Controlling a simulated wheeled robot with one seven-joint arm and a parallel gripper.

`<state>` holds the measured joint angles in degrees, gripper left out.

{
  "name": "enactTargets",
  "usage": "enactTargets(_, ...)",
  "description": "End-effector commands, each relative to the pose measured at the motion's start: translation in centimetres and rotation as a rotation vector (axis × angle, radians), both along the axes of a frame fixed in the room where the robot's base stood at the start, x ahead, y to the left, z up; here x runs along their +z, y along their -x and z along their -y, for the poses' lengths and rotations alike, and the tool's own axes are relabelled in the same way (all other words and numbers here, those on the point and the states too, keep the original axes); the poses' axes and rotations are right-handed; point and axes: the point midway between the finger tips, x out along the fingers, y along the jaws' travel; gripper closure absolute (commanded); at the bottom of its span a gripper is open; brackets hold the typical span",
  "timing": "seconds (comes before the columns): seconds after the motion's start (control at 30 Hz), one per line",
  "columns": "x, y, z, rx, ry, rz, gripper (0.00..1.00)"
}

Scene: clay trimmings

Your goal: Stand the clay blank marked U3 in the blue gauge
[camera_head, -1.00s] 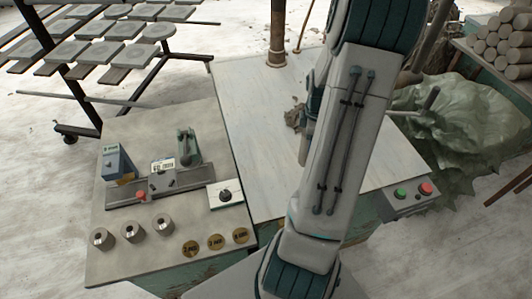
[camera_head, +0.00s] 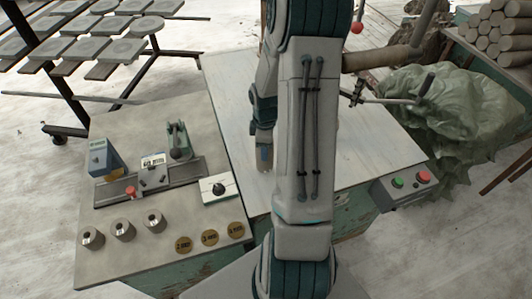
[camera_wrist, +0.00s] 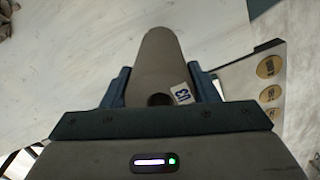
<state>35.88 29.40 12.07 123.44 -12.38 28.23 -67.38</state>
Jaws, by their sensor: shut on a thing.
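The clay blank marked U3 (camera_wrist: 160,60) is a grey-brown cylinder with a round hole in its near end and a white U3 label. In the wrist view it lies between the two blue fingers of my gripper (camera_wrist: 160,88), which is shut on it. In the head view my gripper (camera_head: 264,152) is over the pale tabletop, right of the fixture and partly hidden by my arm. The blue gauge (camera_head: 106,160) appears to be the upright blue piece at the left end of the grey fixture; its inside is hard to make out.
Metal cylinders (camera_head: 123,230) and brass discs (camera_head: 210,238) lie in front, with a white dial box (camera_head: 219,188) beside. The pale tabletop (camera_head: 225,95) is mostly clear. A button box (camera_head: 405,185) sits right.

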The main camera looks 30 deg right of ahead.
Motion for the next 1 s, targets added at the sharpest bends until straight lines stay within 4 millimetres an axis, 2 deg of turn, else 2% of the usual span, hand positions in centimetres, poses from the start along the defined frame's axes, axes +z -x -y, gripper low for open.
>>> enactTargets(0.03, -1.1, 0.0, 0.0, 0.000, 0.000, 0.000, 0.88)
enactTargets(0.2, -2.9, 0.0, 0.0, 0.000, 0.000, 0.000, 0.88)
enactTargets(0.63, -3.2, 0.0, 0.0, 0.000, 0.000, 0.000, 0.88)
enactTargets(0.67, -3.2, 0.0, 0.0, 0.000, -0.001, -0.001, 0.40)
enactTargets(0.7, -3.2, 0.0, 0.0, 0.000, -0.001, -0.001, 0.29)
enactTargets(0.73, -3.2, 0.0, 0.0, 0.000, -0.001, -0.001, 0.24)
enactTargets(1.0, -3.1, 0.0, 0.0, 0.000, -0.001, -0.001, 0.24)
